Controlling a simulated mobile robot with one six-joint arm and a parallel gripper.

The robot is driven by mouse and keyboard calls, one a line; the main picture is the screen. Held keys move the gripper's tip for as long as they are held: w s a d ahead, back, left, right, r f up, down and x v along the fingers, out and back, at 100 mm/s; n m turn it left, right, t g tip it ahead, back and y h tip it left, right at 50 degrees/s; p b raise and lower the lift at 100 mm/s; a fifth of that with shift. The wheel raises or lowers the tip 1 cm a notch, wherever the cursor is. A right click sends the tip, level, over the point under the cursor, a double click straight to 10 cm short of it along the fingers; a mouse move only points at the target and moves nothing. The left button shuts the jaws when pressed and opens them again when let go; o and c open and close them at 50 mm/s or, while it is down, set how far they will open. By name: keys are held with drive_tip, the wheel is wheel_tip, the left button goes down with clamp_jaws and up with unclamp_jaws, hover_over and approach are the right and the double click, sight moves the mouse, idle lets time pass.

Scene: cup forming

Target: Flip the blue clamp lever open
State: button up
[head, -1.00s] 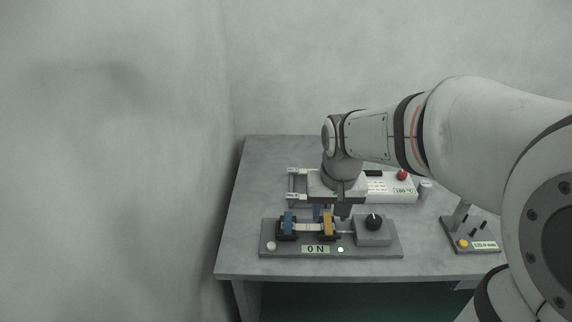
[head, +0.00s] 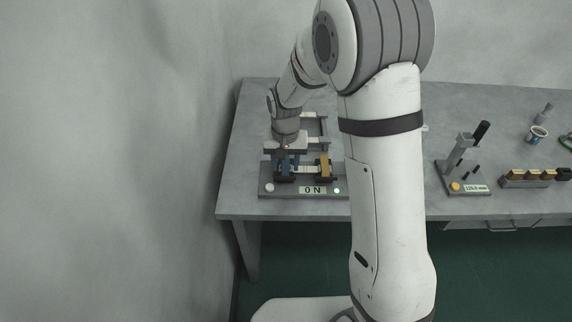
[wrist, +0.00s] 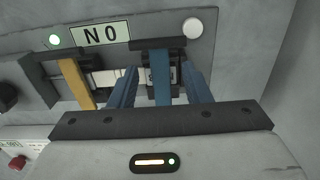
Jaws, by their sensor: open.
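The blue clamp lever (wrist: 161,88) stands between the two blue fingers of my gripper (wrist: 159,70) in the wrist view. The fingers are open, with a visible gap on each side of the lever. In the head view my gripper (head: 285,162) points down over the left clamp of the fixture plate (head: 301,194). There the fingers and wrist largely hide the blue lever. The yellow clamp lever (head: 324,165) is to the right on the same plate, and it also shows in the wrist view (wrist: 76,84).
The plate carries an "ON" label (head: 313,190), a lit green lamp (head: 337,190) and a white button (head: 270,187). My arm hides the plate's right part in the head view.

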drive_tip(key=shift+f, duration=0.8)
drive_tip(key=shift+c, duration=0.5)
clamp_jaws()
drive_tip(key=shift+d, duration=0.15)
drive_tip(key=shift+r, duration=0.1)
